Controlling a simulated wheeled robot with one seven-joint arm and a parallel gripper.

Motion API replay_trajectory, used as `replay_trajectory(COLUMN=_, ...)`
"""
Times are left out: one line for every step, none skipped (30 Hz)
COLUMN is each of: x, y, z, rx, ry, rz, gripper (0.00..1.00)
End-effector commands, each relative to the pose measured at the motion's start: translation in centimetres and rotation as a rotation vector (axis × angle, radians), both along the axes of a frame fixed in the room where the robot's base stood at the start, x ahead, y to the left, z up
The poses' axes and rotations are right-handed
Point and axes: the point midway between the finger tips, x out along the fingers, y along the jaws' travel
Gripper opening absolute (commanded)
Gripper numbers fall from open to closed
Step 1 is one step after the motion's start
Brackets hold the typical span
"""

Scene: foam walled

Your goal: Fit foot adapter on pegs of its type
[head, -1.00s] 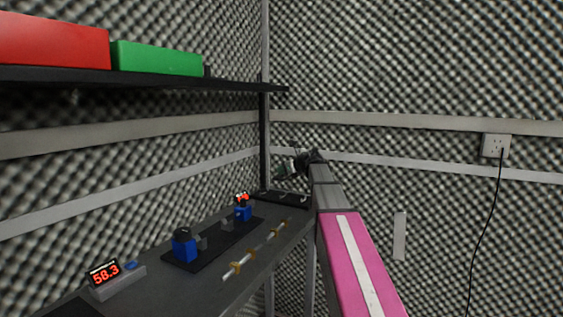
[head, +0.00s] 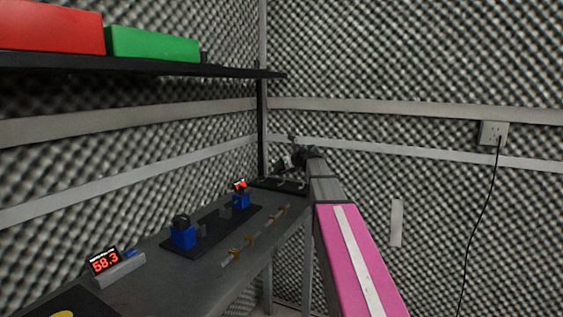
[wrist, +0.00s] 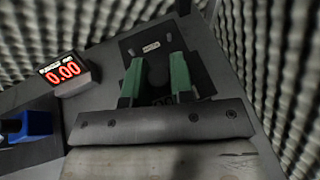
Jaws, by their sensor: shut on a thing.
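My gripper (wrist: 158,82) has green fingers and is shut on a dark piece, the foot adapter (wrist: 157,91), mostly hidden between them. In the head view my gripper (head: 284,163) is small, at the far end of the bench. In the wrist view the fingers are over the near part of a black peg board (wrist: 138,44) with a small white label. Pegs show near its far side, one at the left (wrist: 130,51) and one at the right (wrist: 180,38). I cannot tell whether the adapter touches the board.
A display reading 0.00 (wrist: 65,72) stands left of the board. On the grey bench (head: 150,285) are blue blocks (head: 183,236) on a dark mat, a rod with brass-coloured fittings (head: 252,240) and a 58.3 display (head: 104,261). A shelf (head: 140,70) hangs above; foam walls enclose the corner.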

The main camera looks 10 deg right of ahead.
Motion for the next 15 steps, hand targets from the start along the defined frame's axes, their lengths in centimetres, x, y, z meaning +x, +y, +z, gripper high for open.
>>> replay_trajectory(x=0.0, y=0.0, z=-0.5, rx=0.001, ry=0.001, rz=0.0, gripper=0.0)
replay_trajectory(x=0.0, y=0.0, z=-0.8, rx=0.001, ry=0.001, rz=0.0, gripper=0.0)
replay_trajectory(x=0.0, y=0.0, z=-1.1, rx=-0.001, ry=0.001, rz=0.0, gripper=0.0)
replay_trajectory(x=0.0, y=0.0, z=-1.4, rx=-0.001, ry=0.001, rz=0.0, gripper=0.0)
replay_trajectory(x=0.0, y=0.0, z=-1.6, rx=0.0, ry=0.0, rz=0.0, gripper=0.0)
replay_trajectory(x=0.0, y=0.0, z=-1.9, rx=0.0, ry=0.0, rz=0.0, gripper=0.0)
replay_trajectory(x=0.0, y=0.0, z=-2.1, rx=0.0, ry=0.0, rz=0.0, gripper=0.0)
replay_trajectory(x=0.0, y=0.0, z=-2.3, rx=0.0, ry=0.0, rz=-0.001, gripper=0.0)
replay_trajectory(x=0.0, y=0.0, z=-2.5, rx=0.0, ry=0.0, rz=-0.001, gripper=0.0)
replay_trajectory(x=0.0, y=0.0, z=-2.6, rx=0.0, ry=0.0, rz=-0.001, gripper=0.0)
replay_trajectory(x=0.0, y=0.0, z=-2.8, rx=0.0, ry=0.0, rz=-0.001, gripper=0.0)
replay_trajectory(x=0.0, y=0.0, z=-2.9, rx=0.0, ry=0.0, rz=-0.001, gripper=0.0)
replay_trajectory(x=0.0, y=0.0, z=-3.0, rx=0.0, ry=0.0, rz=-0.001, gripper=0.0)
replay_trajectory(x=0.0, y=0.0, z=-3.0, rx=0.0, ry=0.0, rz=-0.001, gripper=0.0)
replay_trajectory(x=0.0, y=0.0, z=-3.0, rx=-0.001, ry=-0.001, rz=-0.001, gripper=0.0)
